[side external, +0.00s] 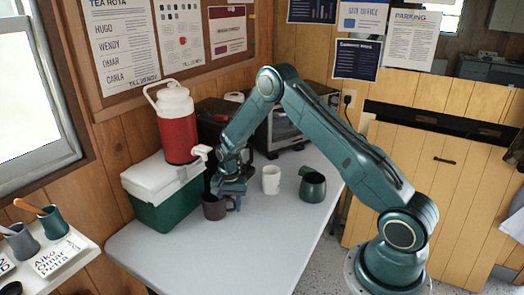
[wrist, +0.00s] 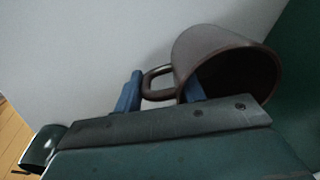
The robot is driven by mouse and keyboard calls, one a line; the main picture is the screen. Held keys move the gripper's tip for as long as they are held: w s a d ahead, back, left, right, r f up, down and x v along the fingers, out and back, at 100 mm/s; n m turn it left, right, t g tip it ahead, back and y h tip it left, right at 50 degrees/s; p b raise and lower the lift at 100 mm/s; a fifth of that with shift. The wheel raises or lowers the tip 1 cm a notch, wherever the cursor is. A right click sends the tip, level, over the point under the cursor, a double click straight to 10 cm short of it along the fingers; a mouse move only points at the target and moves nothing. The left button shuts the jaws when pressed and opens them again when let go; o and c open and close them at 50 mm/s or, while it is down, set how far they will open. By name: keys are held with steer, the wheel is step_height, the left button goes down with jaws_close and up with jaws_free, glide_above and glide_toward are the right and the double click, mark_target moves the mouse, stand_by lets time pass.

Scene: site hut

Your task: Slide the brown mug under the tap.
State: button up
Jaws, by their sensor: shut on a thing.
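The brown mug (side external: 214,208) stands on the table by the front of the green cooler, its handle to the right. The white tap (side external: 201,151) juts from the red jug above; in the side view the mug is below it and slightly right. I cannot tell if it is directly under the spout. My gripper (side external: 231,192) is low beside the mug. In the wrist view, my blue fingers (wrist: 162,92) are either side of the mug's handle, shut on it; the brown mug (wrist: 222,58) shows its dark open mouth. Its base is hidden there.
The red and white jug (side external: 177,125) stands on the white-lidded green cooler (side external: 168,210). A white mug (side external: 271,180) and a green mug (side external: 312,187) stand to the right. A coffee machine and an oven are behind. The front of the table (side external: 205,255) is clear.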

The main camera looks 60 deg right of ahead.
steer(key=shift+f, duration=0.1)
steer(key=o, duration=1.2)
steer(key=shift+o, duration=0.2)
steer(key=shift+r, duration=3.75)
steer(key=shift+s, duration=0.1)
